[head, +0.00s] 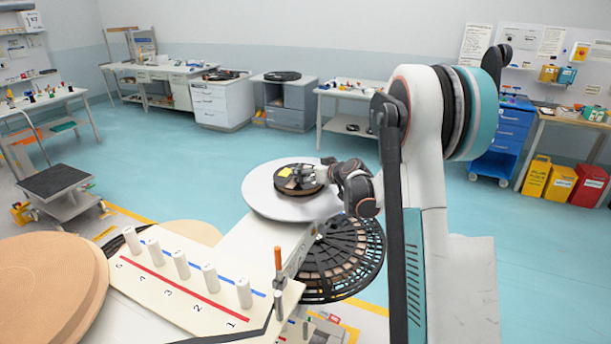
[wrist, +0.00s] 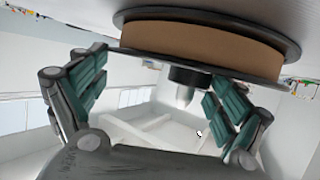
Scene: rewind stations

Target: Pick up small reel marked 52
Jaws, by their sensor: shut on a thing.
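A small reel (head: 284,186) with dark flanges and a brown winding is at the round grey platform (head: 262,205) in the head view. A yellow patch shows on its top; I cannot read a number. My gripper (head: 308,174) reaches it from the right and is shut on it. In the wrist view the reel (wrist: 205,42) fills the top, level, with its brown side between two dark flanges. The teal-padded fingers of my gripper (wrist: 152,75) stand either side below it. A dark hub with a pale tip hangs under the reel. The exact finger contact is hidden.
A black slotted wheel (head: 345,262) stands below and right of the platform. A white board (head: 180,290) with several numbered white pegs is in front. Large tan rolls (head: 45,285) lie at the left. Blue-green floor is open behind, up to the benches.

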